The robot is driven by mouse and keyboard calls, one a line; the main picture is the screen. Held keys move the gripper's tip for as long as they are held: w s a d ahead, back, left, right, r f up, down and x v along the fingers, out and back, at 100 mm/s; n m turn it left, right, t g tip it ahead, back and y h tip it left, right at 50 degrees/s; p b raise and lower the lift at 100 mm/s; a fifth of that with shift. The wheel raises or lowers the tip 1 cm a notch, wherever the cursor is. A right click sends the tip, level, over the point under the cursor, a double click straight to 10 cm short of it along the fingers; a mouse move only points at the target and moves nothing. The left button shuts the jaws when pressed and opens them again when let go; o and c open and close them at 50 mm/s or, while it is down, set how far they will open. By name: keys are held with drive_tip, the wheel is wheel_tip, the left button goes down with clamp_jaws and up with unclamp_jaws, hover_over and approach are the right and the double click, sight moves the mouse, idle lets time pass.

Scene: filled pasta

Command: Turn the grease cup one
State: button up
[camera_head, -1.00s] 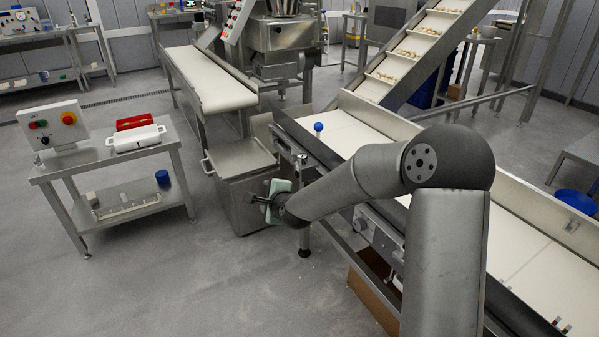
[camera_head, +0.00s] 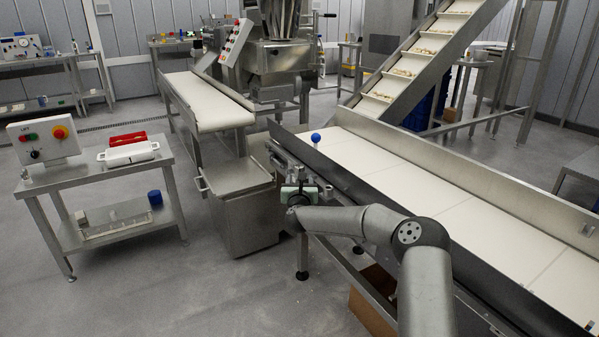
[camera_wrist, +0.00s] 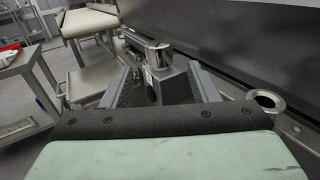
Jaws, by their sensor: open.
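My gripper (camera_head: 297,182) is at the near side of the wide conveyor, by its left end. In the wrist view my gripper (camera_wrist: 160,82) is open, with one finger on each side. Between and beyond the fingers stands a grey metal block with a rounded metal cap (camera_wrist: 157,56), which may be the grease cup; I cannot tell for sure. No contact between fingers and cap is visible. In the head view my gripper hides this spot, so the cup cannot be made out there.
The conveyor's dark side wall (camera_wrist: 250,45) runs close on the right. A metal ring (camera_wrist: 267,100) sits right of my fingers. A steel bin (camera_head: 245,205) and a steel table (camera_head: 62,180) stand left, with open floor between.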

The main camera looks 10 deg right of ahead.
sight(299, 168)
drive_tip(key=w, duration=0.5)
drive_tip(key=w+d, duration=0.1)
drive_tip(key=w, duration=0.2)
drive_tip(key=shift+w+d, duration=0.1)
drive_tip(key=shift+w, duration=0.15)
drive_tip(key=c, duration=1)
drive_tip(key=shift+o, duration=0.2)
